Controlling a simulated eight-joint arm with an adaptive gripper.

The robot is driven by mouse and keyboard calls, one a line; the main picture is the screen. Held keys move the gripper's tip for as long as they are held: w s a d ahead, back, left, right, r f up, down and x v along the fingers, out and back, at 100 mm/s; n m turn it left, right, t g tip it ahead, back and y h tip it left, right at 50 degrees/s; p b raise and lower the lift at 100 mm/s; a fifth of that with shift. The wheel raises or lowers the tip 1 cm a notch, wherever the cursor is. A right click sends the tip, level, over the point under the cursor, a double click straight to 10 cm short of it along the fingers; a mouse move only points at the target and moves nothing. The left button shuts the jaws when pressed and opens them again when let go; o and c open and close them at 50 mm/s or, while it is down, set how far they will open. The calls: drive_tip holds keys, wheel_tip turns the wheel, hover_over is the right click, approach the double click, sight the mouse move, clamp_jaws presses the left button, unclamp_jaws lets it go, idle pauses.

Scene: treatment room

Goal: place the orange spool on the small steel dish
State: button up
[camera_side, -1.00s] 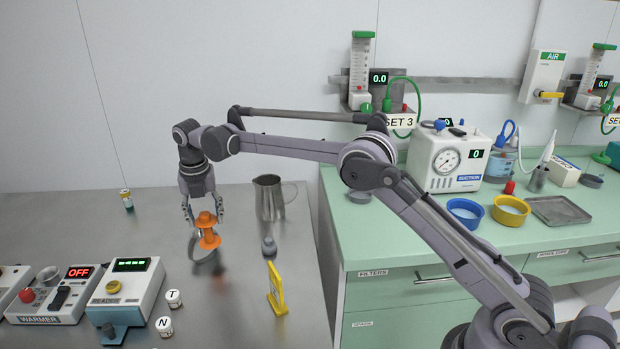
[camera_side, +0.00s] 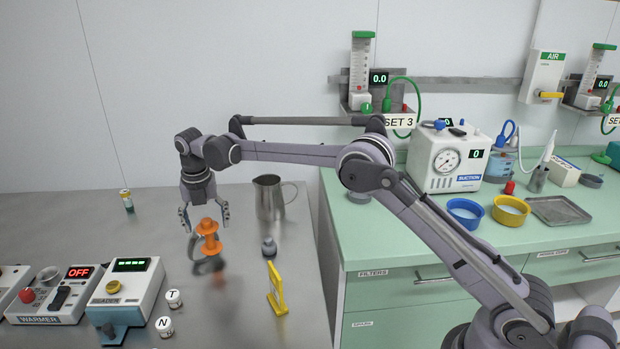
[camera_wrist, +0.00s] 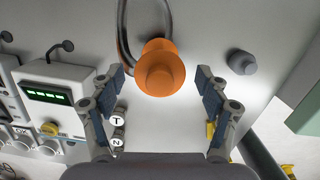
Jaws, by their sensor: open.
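The orange spool (camera_side: 208,238) is upright below my gripper (camera_side: 204,217) in the side view. In the wrist view the spool (camera_wrist: 160,68) shows end-on between the open fingers, with a gap on each side. My gripper is open and holds nothing.
A steel jug (camera_side: 269,200) stands behind and right of the spool. Two white jars (camera_side: 173,299) and a READER box (camera_side: 127,297) stand front left. The table's left rear is mostly clear.

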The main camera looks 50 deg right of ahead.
drive_tip(key=s+d+r+m+t, duration=0.1)
drive_tip(key=s+r+m, duration=0.2)
drive_tip(key=r, duration=0.6)
drive_tip(key=s+d+r+m, duration=0.1)
drive_tip(key=s+r+m, duration=0.3)
drive_tip(key=r, duration=0.5)
drive_tip(key=s+d+m+t, duration=0.2)
drive_tip(key=s+d+m, duration=0.2)
drive_tip(key=s+m, duration=0.5)
drive_tip(key=s+d+f+m+t, duration=0.1)
drive_tip(key=s+f+m, duration=0.4)
drive_tip(key=s, duration=0.5)
drive_tip(key=s+d+f+m+t, duration=0.2)
drive_tip(key=s+f+m, duration=0.4)
drive_tip(key=s+m, duration=0.2)
drive_tip(key=shift+s+y, duration=0.4)
drive_tip(key=shift+s, duration=0.45)
